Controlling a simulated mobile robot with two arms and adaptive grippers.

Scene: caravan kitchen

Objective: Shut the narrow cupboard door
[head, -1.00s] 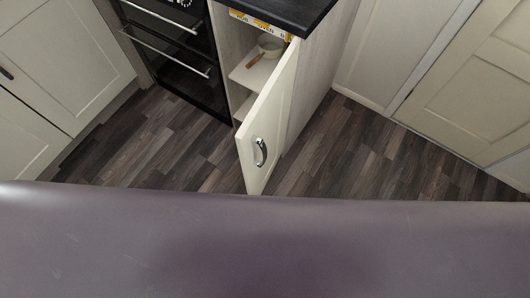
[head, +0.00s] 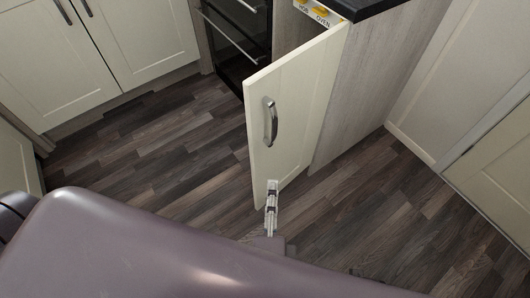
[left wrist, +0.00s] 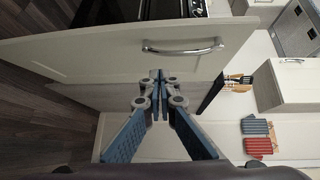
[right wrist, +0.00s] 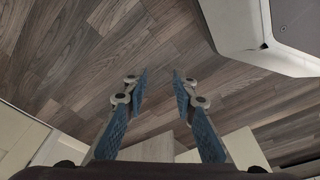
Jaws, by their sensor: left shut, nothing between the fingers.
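The narrow cupboard door (head: 300,95) is cream with a curved metal handle (head: 270,121). It stands open, swung out from the cupboard beside the oven. The door also fills the upper part of the left wrist view (left wrist: 100,52), with its handle there (left wrist: 182,48). My left gripper (head: 271,185) is shut and empty, its tips overlapping the door's lower part in the head view; I cannot tell whether they touch. My right gripper (right wrist: 161,74) is open and empty over the floor, with its fingers apart. The cupboard's inside is mostly hidden behind the door.
The dark oven (head: 237,35) stands left of the cupboard. A black worktop (head: 360,6) lies above it. Cream cupboards (head: 85,55) line the left, and a panelled wall (head: 455,75) is at the right. The wooden floor (head: 150,145) is clear.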

